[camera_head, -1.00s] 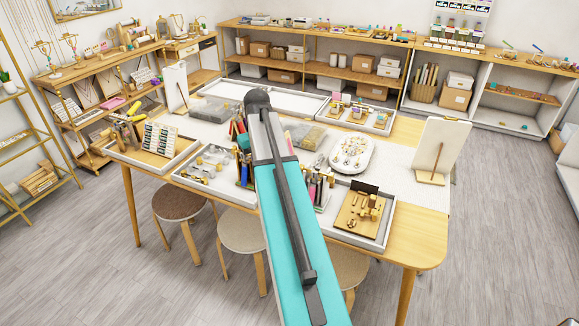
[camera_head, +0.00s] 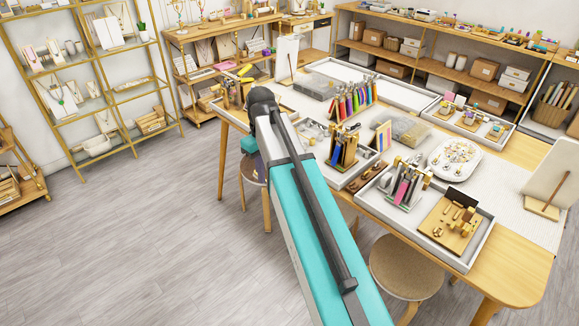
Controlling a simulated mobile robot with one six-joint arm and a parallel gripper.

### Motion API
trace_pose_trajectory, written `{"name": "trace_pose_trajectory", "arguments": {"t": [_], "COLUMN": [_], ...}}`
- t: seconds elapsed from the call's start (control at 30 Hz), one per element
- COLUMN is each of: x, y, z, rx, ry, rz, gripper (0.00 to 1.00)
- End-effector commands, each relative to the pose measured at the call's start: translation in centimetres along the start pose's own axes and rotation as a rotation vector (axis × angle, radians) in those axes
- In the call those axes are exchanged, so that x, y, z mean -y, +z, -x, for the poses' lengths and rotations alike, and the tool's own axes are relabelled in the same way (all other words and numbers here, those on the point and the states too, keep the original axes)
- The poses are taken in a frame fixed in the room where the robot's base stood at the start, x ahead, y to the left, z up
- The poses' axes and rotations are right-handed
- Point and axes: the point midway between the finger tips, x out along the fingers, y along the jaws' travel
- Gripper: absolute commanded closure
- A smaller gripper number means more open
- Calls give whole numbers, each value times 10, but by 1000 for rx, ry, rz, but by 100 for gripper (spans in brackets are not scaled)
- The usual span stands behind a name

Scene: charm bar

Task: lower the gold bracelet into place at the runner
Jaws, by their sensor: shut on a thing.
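The runner (camera_head: 512,208) is a pale textured cloth along the wooden worktable, partly covered by trays and tools. A white oval tray (camera_head: 455,180) with small gold pieces lies on it, right of centre. I cannot pick out the gold bracelet for certain in this view. My gripper is not in view; only my teal and dark arm shows, rising from the bottom to its dark joint left of the table.
A grey tray with a wooden block (camera_head: 439,234) stands at the table's front right. Pliers on racks (camera_head: 350,98) crowd the middle. A display board (camera_head: 555,175) leans at the right. Stools stand in front. A brass shelf (camera_head: 128,85) is at the left; floor beside it is clear.

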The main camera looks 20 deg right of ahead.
Motion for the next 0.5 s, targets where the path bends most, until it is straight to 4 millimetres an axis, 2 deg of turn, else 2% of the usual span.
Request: {"name": "trace_pose_trajectory", "arguments": {"t": [0.03, 0.2, 0.5], "x": [8, 26, 43], "y": [-3, -10, -16], "z": [-15, -39, -67], "rx": [0, 0, 0], "ry": [0, 0, 0], "rz": [17, 58, 98], "gripper": [100, 100, 100]}}
